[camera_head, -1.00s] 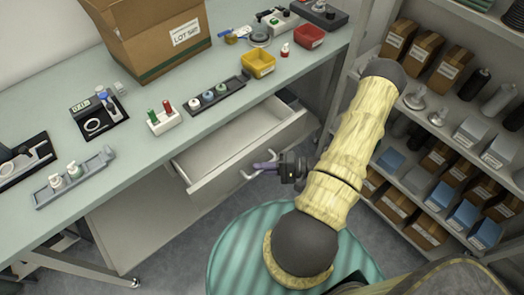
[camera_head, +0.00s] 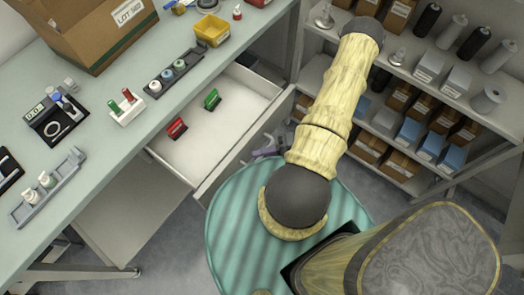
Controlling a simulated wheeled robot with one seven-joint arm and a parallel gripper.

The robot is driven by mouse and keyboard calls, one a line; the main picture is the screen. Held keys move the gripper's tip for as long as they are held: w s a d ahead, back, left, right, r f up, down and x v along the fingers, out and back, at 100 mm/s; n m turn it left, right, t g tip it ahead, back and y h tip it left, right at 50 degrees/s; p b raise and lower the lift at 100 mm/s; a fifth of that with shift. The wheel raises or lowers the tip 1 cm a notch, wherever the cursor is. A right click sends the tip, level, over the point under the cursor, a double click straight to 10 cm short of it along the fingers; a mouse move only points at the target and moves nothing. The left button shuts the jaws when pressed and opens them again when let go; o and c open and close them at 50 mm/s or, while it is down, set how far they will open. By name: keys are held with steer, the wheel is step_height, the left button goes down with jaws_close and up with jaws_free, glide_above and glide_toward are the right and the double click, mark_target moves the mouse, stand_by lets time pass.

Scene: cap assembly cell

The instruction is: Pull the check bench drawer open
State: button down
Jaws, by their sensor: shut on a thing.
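The check bench drawer (camera_head: 196,152) is pulled out from under the bench top and stands open. Its light grey floor shows, with a red item (camera_head: 176,128) and a green item (camera_head: 212,99) lying in it. My gripper (camera_head: 266,148) is at the drawer's front, with its purple fingers partly showing. It is shut on the drawer handle, which is mostly hidden behind my wrist and arm.
The bench top (camera_head: 105,165) holds a cardboard box (camera_head: 95,30), a yellow bin (camera_head: 212,30), a rack with bottles (camera_head: 172,76) and a scale (camera_head: 55,118). A shelf unit (camera_head: 425,95) with boxes and bottles stands close on the right. Grey floor is clear below the drawer.

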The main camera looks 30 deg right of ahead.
steer(key=c, duration=1.5)
jaws_free()
steer(key=b+v, duration=0.1)
steer(key=v, duration=1.6)
steer(key=shift+s+d, duration=0.15)
steer(key=shift+d, duration=0.05)
